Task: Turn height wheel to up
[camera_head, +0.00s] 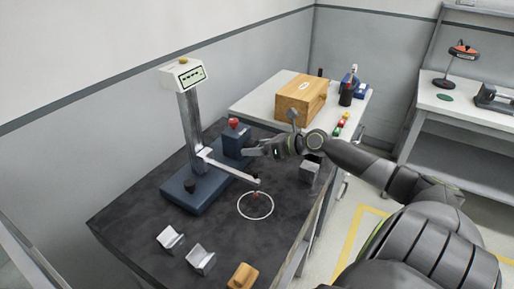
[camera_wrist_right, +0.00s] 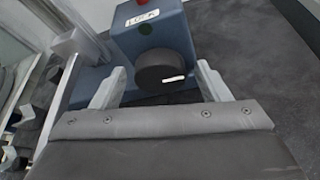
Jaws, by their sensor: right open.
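A black round wheel (camera_wrist_right: 162,72) with a white mark pointing right in the picture sits on the front of a blue box (camera_wrist_right: 152,35) in the right wrist view. The box has a white label, which seems to read LOCK, and a red knob (camera_head: 233,123) on top. In the head view the blue box (camera_head: 236,141) stands at the back of the measuring stand's blue base (camera_head: 205,187). My right gripper (camera_wrist_right: 160,88) is open, with its two fingers on either side of the wheel; I cannot tell whether they touch it. My left gripper is not in view.
The stand's column (camera_head: 190,120) carries a display (camera_head: 184,75), and its arm reaches over a white ring (camera_head: 255,205) on the dark table (camera_head: 130,215). A grey block (camera_head: 309,171) sits close to my right arm. Two metal V-blocks (camera_head: 201,261) and a wooden piece (camera_head: 243,276) lie in front.

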